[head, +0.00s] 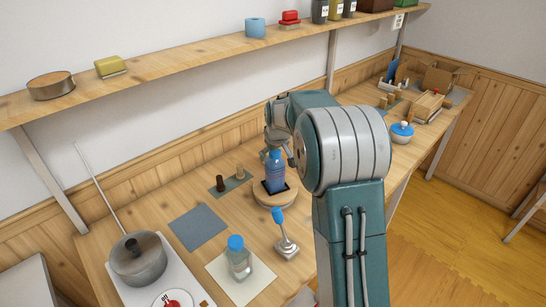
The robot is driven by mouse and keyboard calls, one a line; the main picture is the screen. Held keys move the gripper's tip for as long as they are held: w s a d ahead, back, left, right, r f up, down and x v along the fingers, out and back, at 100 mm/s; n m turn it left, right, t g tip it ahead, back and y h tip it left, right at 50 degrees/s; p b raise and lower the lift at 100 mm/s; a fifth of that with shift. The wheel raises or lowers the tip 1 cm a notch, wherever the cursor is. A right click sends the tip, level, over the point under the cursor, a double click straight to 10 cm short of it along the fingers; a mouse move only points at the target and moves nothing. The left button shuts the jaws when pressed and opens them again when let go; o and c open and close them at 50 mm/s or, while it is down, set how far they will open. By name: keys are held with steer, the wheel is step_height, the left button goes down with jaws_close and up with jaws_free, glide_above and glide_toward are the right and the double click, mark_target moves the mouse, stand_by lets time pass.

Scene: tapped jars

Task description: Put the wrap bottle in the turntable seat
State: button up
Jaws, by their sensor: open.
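A blue bottle (275,174) with a reddish mark on its wrap stands upright on the round wooden turntable (272,202). Its base is at a dark square seat (263,188) on the turntable top; I cannot tell how deep it sits. My gripper (277,151) is open at the bottle's top, pointing down from my arm. The fingers partly hide the bottle's upper end, and I cannot tell whether they touch it.
A clear jar with a blue lid (239,262) stands on a white sheet. A blue-handled metal tool (285,240) stands before the turntable. A pot (138,259) is at front left. Dark and wooden pegs (220,184) stand behind. A grey mat (198,228) lies bare.

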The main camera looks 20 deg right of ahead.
steer(key=d+v, duration=0.1)
steer(key=v, duration=0.9)
steer(key=s+a+r+m, duration=0.1)
steer(key=s+a+r, duration=0.25)
steer(key=s, duration=0.45)
steer(key=s+a+r, duration=0.2)
steer(key=s+a, duration=0.3)
steer(key=s, duration=0.2)
steer(key=s+a+f, duration=0.1)
steer(key=s+a, duration=0.1)
steer(key=s, duration=0.7)
steer(key=s+a+f+m+t, duration=0.1)
steer(key=s+a+f, duration=0.1)
steer(key=s, duration=0.7)
steer(key=shift+s+f+y, duration=0.3)
steer(key=shift+s+y, duration=0.1)
